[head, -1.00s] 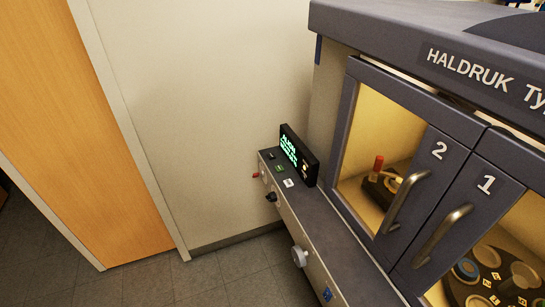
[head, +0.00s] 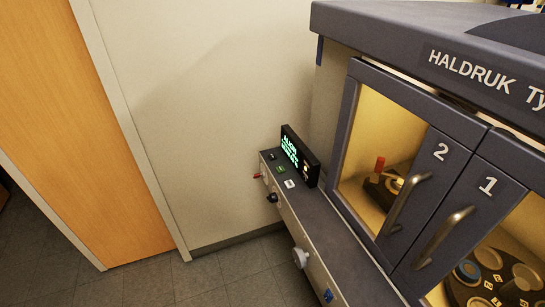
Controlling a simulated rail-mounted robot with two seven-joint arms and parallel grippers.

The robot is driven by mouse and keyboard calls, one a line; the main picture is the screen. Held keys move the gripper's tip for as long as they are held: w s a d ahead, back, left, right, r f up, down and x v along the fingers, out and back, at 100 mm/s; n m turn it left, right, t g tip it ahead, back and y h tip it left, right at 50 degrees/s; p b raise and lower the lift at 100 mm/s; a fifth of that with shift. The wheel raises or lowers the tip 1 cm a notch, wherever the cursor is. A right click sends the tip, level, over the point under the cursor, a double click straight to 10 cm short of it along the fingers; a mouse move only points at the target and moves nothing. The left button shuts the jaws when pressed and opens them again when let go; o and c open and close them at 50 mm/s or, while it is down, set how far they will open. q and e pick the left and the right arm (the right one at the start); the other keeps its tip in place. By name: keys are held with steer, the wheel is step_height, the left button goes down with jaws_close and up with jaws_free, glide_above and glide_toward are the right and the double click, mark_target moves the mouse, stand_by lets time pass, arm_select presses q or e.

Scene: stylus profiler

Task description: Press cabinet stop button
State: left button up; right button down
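The dark grey cabinet (head: 400,22), marked HALDRUK, stands at the right with two closed glazed doors, numbered 2 and 1. On the ledge (head: 325,229) below them are a black button (head: 272,156), a green button (head: 280,169) and a white button (head: 289,183). A small red part (head: 257,175) sticks out of the ledge's front face. I cannot read which control is the stop button. A black display (head: 300,156) with green text stands behind the buttons. Neither of my grippers is in view.
A black knob (head: 272,197) and a larger grey knob (head: 300,258) stick out of the front face. Door handles (head: 409,204) project from the cabinet. The floor (head: 215,275) left of it is clear, up to a wall and a wooden door (head: 85,130).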

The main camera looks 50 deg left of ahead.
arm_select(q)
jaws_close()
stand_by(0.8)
